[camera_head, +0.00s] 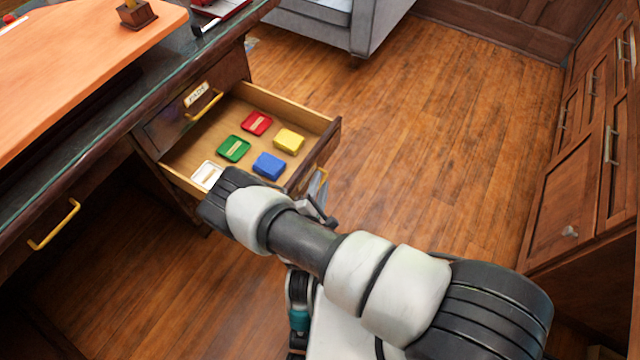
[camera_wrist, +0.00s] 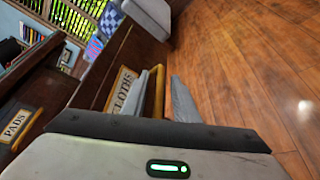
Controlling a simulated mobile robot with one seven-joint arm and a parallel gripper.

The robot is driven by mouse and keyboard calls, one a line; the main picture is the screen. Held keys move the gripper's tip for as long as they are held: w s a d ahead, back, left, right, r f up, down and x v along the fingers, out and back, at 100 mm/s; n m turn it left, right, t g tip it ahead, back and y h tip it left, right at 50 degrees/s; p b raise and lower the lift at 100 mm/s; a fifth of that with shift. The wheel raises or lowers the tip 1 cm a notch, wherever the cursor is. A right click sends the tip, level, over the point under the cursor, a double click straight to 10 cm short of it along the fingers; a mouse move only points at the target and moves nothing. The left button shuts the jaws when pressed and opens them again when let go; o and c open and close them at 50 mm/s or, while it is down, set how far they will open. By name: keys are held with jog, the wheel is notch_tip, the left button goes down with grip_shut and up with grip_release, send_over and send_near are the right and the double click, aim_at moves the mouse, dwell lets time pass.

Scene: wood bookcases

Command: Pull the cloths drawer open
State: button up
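The cloths drawer (camera_head: 325,140) stands pulled well out from the desk in the head view. Its front carries a CLOTHS label (camera_wrist: 122,92) and a yellow bar handle (camera_wrist: 159,88), both seen in the wrist view. My gripper (camera_wrist: 167,92) has its two grey fingers close together with the handle between them, so it looks shut on the handle. In the head view, my gripper (camera_head: 319,197) is at the drawer front, partly hidden by my arm. Inside lie a red item (camera_head: 257,123), a green one (camera_head: 233,149), a yellow one (camera_head: 289,141), a blue one (camera_head: 269,166) and a white one (camera_head: 207,175).
The PADS drawer (camera_head: 180,115) above is shut, its yellow handle sticking out. Another yellow handle (camera_head: 54,224) is at the left of the desk. Cabinets (camera_head: 580,150) line the right. The wood floor (camera_head: 430,140) between is clear. A grey sofa (camera_head: 350,25) stands behind.

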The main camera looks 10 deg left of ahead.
notch_tip(320, 180, up, 10)
jog(key=p, duration=0.3)
jog(key=shift+p, duration=0.3)
dwell(0.4)
